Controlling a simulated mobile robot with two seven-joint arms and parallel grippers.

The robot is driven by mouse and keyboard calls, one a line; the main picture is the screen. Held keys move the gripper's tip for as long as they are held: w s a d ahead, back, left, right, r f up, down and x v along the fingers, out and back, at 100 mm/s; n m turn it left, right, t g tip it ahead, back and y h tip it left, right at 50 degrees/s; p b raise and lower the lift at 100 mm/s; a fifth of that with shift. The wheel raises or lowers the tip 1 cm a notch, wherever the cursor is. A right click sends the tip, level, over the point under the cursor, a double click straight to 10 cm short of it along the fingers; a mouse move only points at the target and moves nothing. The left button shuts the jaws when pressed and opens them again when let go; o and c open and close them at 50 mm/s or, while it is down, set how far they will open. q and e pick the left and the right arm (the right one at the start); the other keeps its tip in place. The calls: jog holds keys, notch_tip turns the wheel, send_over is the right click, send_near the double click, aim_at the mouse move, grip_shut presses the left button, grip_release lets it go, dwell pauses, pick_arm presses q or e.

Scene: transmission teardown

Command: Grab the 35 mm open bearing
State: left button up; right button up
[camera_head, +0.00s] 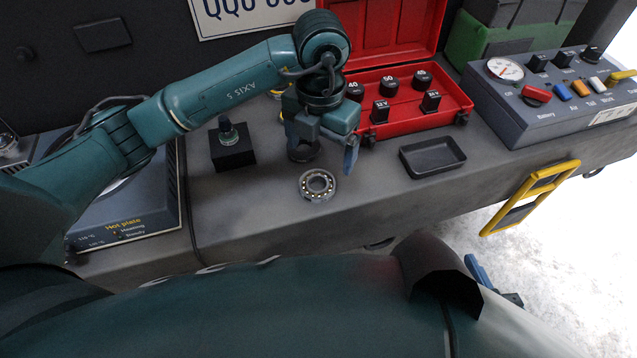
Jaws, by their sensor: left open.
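An open ball bearing (317,196), a metal ring with its balls showing, lies flat on the grey bench in the head view. I cannot read a size on it. My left gripper (325,158) points down above the bench, just behind the bearing in the picture. It is open, with its fingers apart, and does not touch the bearing. A dark round part (303,154) sits under and partly behind the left gripper's near side. Part of my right gripper (494,283) shows at the lower right, mostly hidden by my arm.
A red case (455,111) with several black numbered pieces stands open behind. A black tray (433,158) lies right of the bearing. A black block with a knob (232,157) and a hot plate (125,215) are left. A control box (545,115) is at right. Bench around the bearing is clear.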

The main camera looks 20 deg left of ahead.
aim_at(318, 187)
pick_arm(q)
notch_tip(318, 187, down, 4)
jog(key=shift+r, duration=0.1)
jog(key=f+b, duration=0.1)
jog(key=f, duration=0.3)
jog(key=shift+a+f, duration=0.1)
jog(key=shift+a, duration=0.1)
jog(key=shift+f, duration=0.45)
pick_arm(e)
jog(key=shift+w+a+f+n, duration=0.15)
jog(key=shift+f, duration=0.35)
jog(key=shift+w+a+f+n, duration=0.1)
jog(key=shift+a+f+n, duration=0.05)
jog(key=shift+f, duration=0.35)
pick_arm(q)
jog(key=shift+c, duration=0.2)
jog(key=shift+c, duration=0.8)
jog(key=c, duration=0.7)
jog(key=shift+w+r, duration=0.1)
jog(key=c, duration=0.4)
pick_arm(e)
jog(key=shift+s, duration=0.15)
